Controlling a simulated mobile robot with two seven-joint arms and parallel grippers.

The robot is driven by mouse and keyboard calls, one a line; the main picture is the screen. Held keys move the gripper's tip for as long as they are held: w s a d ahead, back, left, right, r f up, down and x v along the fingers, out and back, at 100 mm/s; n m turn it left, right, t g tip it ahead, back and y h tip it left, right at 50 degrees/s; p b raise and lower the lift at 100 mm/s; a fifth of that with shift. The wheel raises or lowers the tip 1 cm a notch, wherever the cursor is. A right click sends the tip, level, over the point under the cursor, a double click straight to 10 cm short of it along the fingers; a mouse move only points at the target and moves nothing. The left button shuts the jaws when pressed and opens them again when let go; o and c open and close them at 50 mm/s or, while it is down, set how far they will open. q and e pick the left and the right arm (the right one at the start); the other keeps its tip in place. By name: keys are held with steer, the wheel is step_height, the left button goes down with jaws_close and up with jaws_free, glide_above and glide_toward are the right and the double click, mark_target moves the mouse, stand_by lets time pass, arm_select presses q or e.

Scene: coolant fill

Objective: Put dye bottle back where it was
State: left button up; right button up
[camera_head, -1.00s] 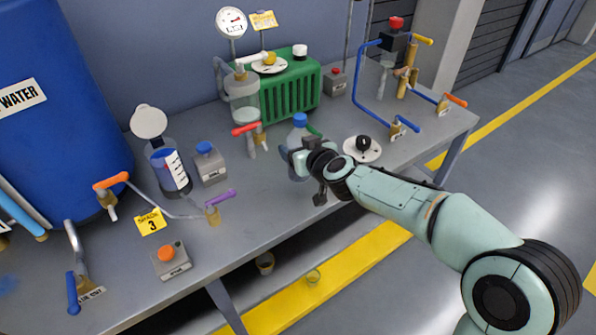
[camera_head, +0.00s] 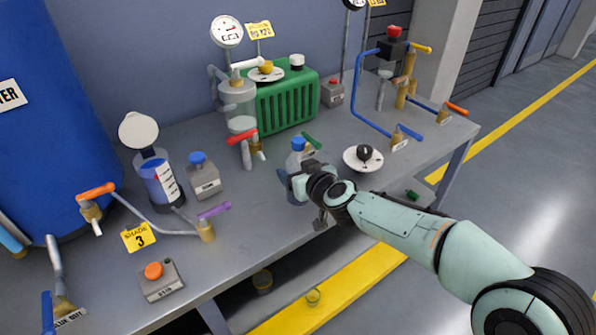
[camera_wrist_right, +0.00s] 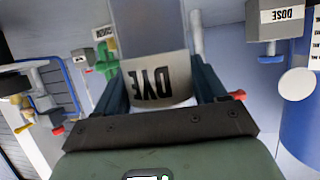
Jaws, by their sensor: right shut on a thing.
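The bottle looks upright in the head view. My left gripper is not in view.
The grey workbench (camera_head: 265,215) has bare room left of the gripper. A white dial plate (camera_head: 363,158) lies to the right. A green lever (camera_head: 312,141) and a red-handled valve (camera_head: 243,138) stand behind. A grey blue-capped container (camera_head: 204,178) stands to the left.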

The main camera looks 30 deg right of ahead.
steer(key=o, duration=1.4)
steer(key=shift+r, duration=0.15)
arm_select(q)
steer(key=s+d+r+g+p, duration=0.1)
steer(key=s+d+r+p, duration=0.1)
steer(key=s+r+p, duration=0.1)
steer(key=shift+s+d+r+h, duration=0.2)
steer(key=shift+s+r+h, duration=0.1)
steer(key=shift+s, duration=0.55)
arm_select(e)
steer(key=v, duration=1.2)
